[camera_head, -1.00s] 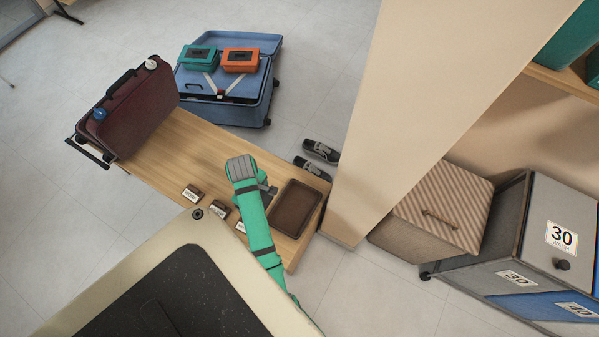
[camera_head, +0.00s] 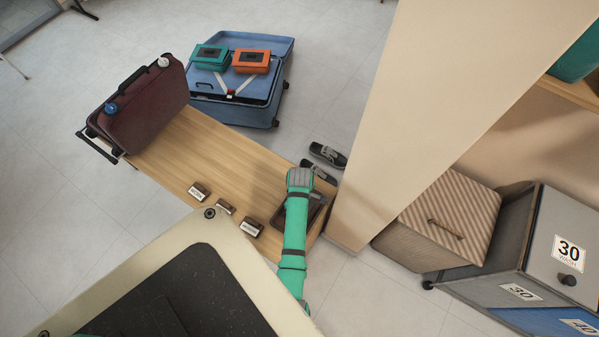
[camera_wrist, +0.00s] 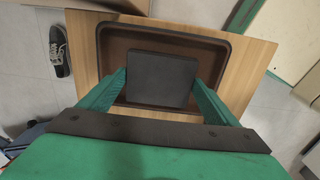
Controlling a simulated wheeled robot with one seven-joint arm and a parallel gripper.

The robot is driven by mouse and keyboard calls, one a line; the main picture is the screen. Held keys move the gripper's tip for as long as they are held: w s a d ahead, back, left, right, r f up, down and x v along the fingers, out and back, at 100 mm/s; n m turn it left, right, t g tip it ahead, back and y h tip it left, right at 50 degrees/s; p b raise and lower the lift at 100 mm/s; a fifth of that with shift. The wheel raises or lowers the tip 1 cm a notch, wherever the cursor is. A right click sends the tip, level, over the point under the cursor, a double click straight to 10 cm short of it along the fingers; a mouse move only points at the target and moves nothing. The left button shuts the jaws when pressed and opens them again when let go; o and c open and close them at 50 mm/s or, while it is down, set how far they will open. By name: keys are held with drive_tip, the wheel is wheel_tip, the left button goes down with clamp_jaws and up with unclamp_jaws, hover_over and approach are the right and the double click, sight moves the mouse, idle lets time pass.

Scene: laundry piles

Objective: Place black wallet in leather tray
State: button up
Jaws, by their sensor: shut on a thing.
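The black wallet (camera_wrist: 160,79) is a flat dark rectangle between the two green fingers of my gripper (camera_wrist: 158,92) in the wrist view. My gripper is shut on it by its sides. The brown leather tray (camera_wrist: 170,31) lies beneath the wallet, with its raised rim around it in the picture. I cannot tell whether the wallet touches the tray floor. In the head view my arm covers much of the leather tray (camera_head: 318,212), and the wallet is hidden there.
The wooden bench (camera_head: 235,160) holds several small labelled blocks (camera_head: 251,227) left of the tray and a maroon suitcase (camera_head: 145,108) at its far end. Shoes (camera_head: 327,154) lie on the floor beside the bench. A beige pillar (camera_head: 400,110) stands close right of the tray.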

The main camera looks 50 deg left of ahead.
drive_tip(key=shift+a+f, duration=0.1)
drive_tip(key=shift+f, duration=1.4)
drive_tip(key=o, duration=1.1)
drive_tip(key=shift+f, duration=0.1)
wheel_tip(320, 180, up, 12)
